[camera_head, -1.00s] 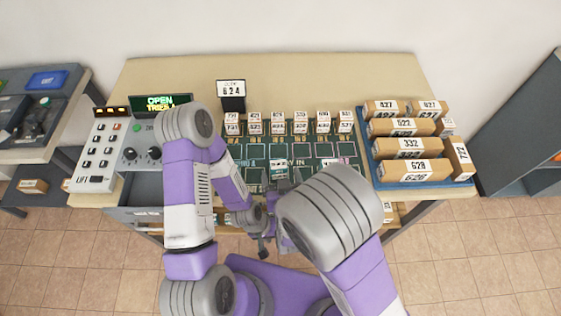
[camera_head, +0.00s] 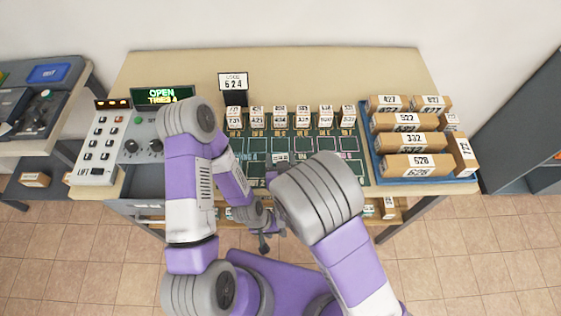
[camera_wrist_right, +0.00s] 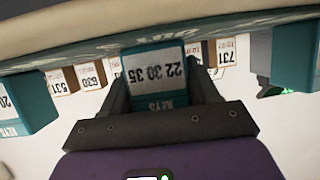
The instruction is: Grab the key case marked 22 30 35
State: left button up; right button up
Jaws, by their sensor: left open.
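The key case marked 22 30 35 (camera_wrist_right: 154,72) is teal with a white label and appears upside down in the right wrist view. The two fingers of my right gripper (camera_wrist_right: 160,92) lie along its sides with no clear gap, so the gripper looks shut on it. In the head view my arm hides most of the right gripper, and a small pale label (camera_head: 280,157) shows just above it. My left gripper (camera_head: 264,242) is open and empty, low in front of the desk's front edge.
Other teal key cases stand to the left (camera_wrist_right: 28,108) and right (camera_wrist_right: 294,55) of the held one. Small numbered boxes (camera_head: 279,117) line the green mat. A blue tray (camera_head: 374,178) of parcels is at right, a control panel (camera_head: 97,150) at left.

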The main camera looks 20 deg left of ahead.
jog(key=shift+c, duration=1.4)
jog(key=shift+r, duration=0.1)
